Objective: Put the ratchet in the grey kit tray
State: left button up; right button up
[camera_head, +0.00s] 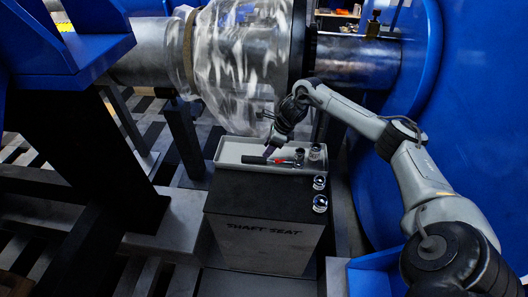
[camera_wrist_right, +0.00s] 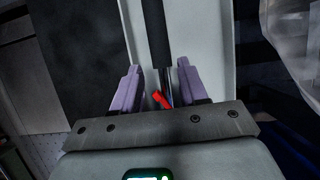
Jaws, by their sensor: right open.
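The ratchet has a black handle (camera_head: 253,160) and a red part towards its right end. It lies in the pale grey kit tray (camera_head: 228,149), on the tray's floor as far as I can see. My right gripper (camera_head: 268,150) is just above it, over the tray. In the right wrist view the gripper's purple fingers (camera_wrist_right: 158,68) are open, one on each side of the ratchet (camera_wrist_right: 157,35), with the red part low between them. I cannot tell whether they touch it. The tray (camera_wrist_right: 187,25) runs beneath. My left gripper is not in view.
The tray stands on a black-topped block marked "SHAFT SEAT" (camera_head: 265,232). Sockets (camera_head: 315,152) stand at the tray's right end, and two more (camera_head: 320,203) sit on the block top. A plastic-wrapped motor part (camera_head: 240,60) is close behind the tray. A large blue housing (camera_head: 475,110) is at right.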

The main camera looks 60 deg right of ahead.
aim_at(273, 160)
jog(key=shift+p+v, duration=0.45)
jog(key=shift+v, duration=2.35)
